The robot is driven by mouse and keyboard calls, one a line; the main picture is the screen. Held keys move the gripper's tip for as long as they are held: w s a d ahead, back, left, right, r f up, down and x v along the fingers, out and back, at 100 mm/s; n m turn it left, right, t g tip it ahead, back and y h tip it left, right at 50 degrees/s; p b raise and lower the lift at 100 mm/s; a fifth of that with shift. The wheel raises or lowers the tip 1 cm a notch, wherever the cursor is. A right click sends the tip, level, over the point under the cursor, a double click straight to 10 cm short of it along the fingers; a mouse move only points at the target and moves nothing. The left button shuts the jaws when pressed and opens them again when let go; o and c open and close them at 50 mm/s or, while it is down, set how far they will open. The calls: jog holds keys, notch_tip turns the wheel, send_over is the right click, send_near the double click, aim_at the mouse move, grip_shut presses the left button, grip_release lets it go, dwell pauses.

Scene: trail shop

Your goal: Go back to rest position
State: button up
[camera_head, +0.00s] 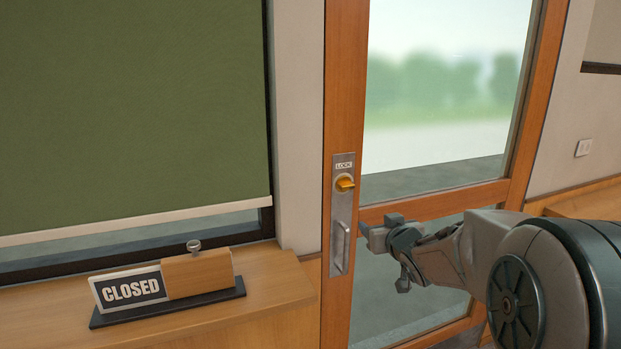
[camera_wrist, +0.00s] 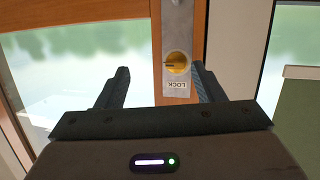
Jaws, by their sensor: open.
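My gripper (camera_head: 384,254) is open and empty, in front of the glass door just right of the lock plate in the head view. In the wrist view my gripper (camera_wrist: 162,88) shows its two dark fingers spread apart, with the lock plate (camera_wrist: 178,30) beyond them, nearer the right finger. The yellow lock knob (camera_head: 345,184) sits on the metal plate under a LOCK label; the knob also shows in the wrist view (camera_wrist: 178,62). Between the fingers I see only door and glass. Whether the fingers touch the door is hard to tell.
The wooden door frame (camera_head: 343,110) and a metal pull handle (camera_head: 340,246) are close to my gripper. A CLOSED sign (camera_head: 131,289) stands on the wooden sill (camera_head: 279,281) at left. A green blind (camera_head: 130,100) covers the window. A wall switch (camera_head: 583,148) is at right.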

jog(key=s+a+f+g, duration=0.1)
jog(key=s+f+g, duration=0.2)
jog(key=s, duration=0.7)
jog(key=s+a+f+m+g+h, duration=0.1)
jog(key=s+g, duration=0.4)
jog(key=s, duration=0.6)
jog(key=s+a+f+m+g, duration=0.1)
jog(key=s+f+g, duration=0.3)
jog(key=s, duration=0.6)
jog(key=shift+s+a+f+h+p, duration=0.3)
jog(key=shift+s+a+f+p, duration=0.15)
jog(key=shift+a, duration=0.45)
